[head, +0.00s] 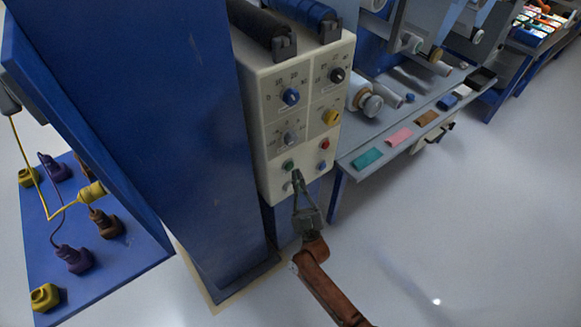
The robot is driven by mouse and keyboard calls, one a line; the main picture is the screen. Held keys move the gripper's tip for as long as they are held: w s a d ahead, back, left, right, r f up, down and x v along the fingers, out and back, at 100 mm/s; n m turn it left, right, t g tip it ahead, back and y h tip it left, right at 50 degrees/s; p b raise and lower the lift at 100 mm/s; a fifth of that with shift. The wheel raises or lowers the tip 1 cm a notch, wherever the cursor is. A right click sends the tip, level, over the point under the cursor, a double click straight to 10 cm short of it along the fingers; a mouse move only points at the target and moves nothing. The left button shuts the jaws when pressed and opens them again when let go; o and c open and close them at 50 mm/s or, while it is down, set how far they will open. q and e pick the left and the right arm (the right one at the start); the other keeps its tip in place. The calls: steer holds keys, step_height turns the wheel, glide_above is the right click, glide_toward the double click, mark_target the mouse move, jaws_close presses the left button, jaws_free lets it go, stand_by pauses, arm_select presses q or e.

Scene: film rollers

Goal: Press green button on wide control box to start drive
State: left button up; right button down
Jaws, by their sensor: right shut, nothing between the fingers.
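The wide control box (262,120) is cream and fixed beside a blue column in the head view. Its green button (288,165) is low on the left side of the front face. My right gripper (297,176) is shut and empty, its fingertips just below and right of the green button. I cannot tell whether they touch the box. A red button (325,145) and a blue button (321,166) sit to the right. Above are a blue knob (291,97), a black knob (337,75), a grey knob (289,139) and a yellow knob (331,118). My left gripper is not in view.
The blue column (190,130) stands left of the box. A blue board (110,250) with several coloured plugs and a yellow cable is at far left. A grey shelf (385,140) with rollers and coloured pieces runs to the right. The floor at lower right is clear.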

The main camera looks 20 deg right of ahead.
steer(key=shift+w+a, duration=0.15)
steer(key=shift+w, duration=0.25)
stand_by(0.3)
steer(key=shift+w+a, duration=0.15)
steer(key=shift+w, duration=0.3)
stand_by(0.4)
steer(key=shift+s, duration=0.1)
steer(key=shift+s+d, duration=0.3)
steer(key=shift+s, duration=0.45)
